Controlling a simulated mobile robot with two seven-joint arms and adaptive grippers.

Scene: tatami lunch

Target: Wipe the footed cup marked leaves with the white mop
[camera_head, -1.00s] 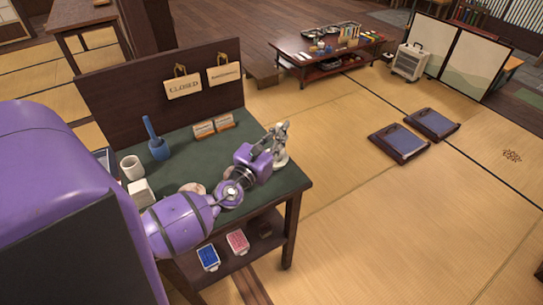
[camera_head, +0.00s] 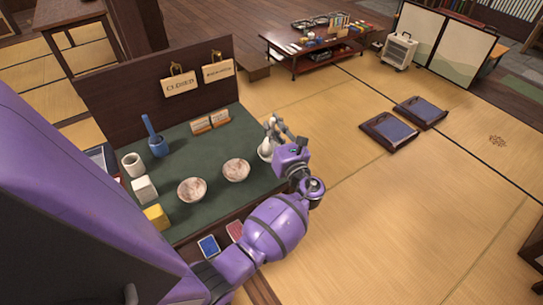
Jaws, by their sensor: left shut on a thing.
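My left gripper (camera_head: 276,132) is at the right end of the green-topped table (camera_head: 205,220), shut on a white thing (camera_head: 265,150) that looks like the white mop. The fingers hide part of it, and I cannot tell if it touches the table. Two pale bowl-like cups with brownish patterns stand left of it: a nearer one (camera_head: 192,190) and one closer to the gripper (camera_head: 236,170). Their markings are too small to read, so I cannot tell which bears leaves. The gripper is apart from both. My right gripper is not in view.
A blue mop-like tool (camera_head: 156,143), a pale cup (camera_head: 132,165), a white block (camera_head: 144,188) and a yellow block (camera_head: 156,217) stand at the table's left. The table's middle is clear.

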